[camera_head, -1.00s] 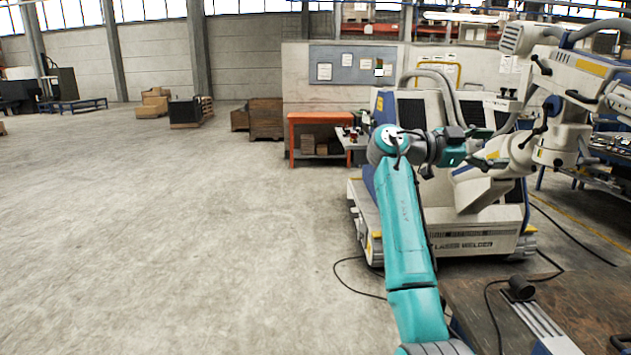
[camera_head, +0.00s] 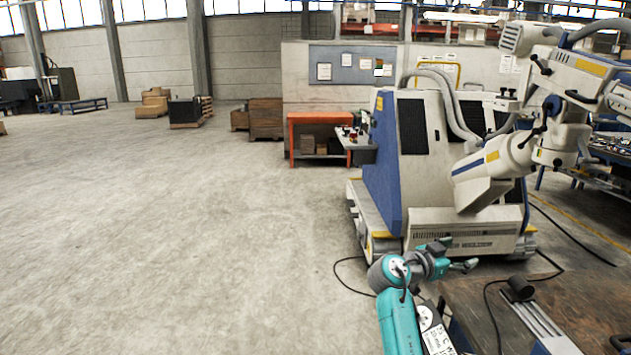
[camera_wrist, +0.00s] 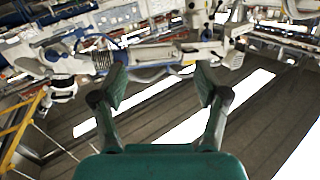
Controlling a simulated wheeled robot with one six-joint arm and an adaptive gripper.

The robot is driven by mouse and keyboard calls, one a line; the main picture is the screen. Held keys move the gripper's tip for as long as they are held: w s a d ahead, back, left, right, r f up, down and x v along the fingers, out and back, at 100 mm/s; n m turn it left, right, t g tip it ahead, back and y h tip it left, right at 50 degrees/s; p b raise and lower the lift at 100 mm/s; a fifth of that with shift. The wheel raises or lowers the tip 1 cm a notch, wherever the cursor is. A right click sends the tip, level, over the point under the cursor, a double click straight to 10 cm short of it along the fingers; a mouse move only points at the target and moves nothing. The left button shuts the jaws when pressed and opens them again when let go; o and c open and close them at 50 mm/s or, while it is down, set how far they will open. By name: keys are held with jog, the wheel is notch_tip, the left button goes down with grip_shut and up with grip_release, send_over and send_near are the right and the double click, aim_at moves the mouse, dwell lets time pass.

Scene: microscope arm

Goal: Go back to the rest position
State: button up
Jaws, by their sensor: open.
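My gripper (camera_head: 470,265) is at the end of my teal arm, low at the centre right in the head view, in front of the base of the laser welder (camera_head: 470,226). In the wrist view my gripper (camera_wrist: 160,88) has its two dark fingers spread apart with nothing between them. The welder's white microscope arm (camera_head: 497,168) hangs above and to the right of my gripper, apart from it. The wrist view looks past the fingers toward bright strips and machinery.
A brown table (camera_head: 570,305) with a dark cylinder (camera_head: 521,289) and a metal rail is at the lower right. A black cable (camera_head: 347,275) lies on the floor by the welder. An orange bench (camera_head: 318,120) stands behind.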

jog(key=s+a+f+n+t+y, duration=0.2)
jog(key=s+f+n, duration=0.15)
jog(key=f, duration=0.75)
jog(key=s+a+f+n+t+y, duration=0.25)
jog(key=s+f, duration=0.25)
jog(key=f, duration=0.6)
jog(key=s+a+f+n+y, duration=0.3)
jog(key=s+f, duration=0.4)
jog(key=s, duration=0.2)
jog(key=s+a+f+n+y, duration=0.2)
jog(key=s+f+n+y, duration=0.1)
jog(key=s+f, duration=0.55)
jog(key=s+a+r+n+t+y, duration=0.1)
jog(key=s+a+y, duration=0.15)
jog(key=s, duration=0.85)
jog(key=s+a+r+n+t+y, duration=0.1)
jog(key=s+a, duration=0.2)
jog(key=s, duration=0.7)
jog(key=s+a+r+y, duration=0.1)
jog(key=s+r, duration=1.4)
jog(key=s, duration=0.2)
jog(key=shift+s+a+n+t, duration=0.25)
jog(key=shift+a+n+t, duration=0.05)
jog(key=shift+a+t, duration=0.05)
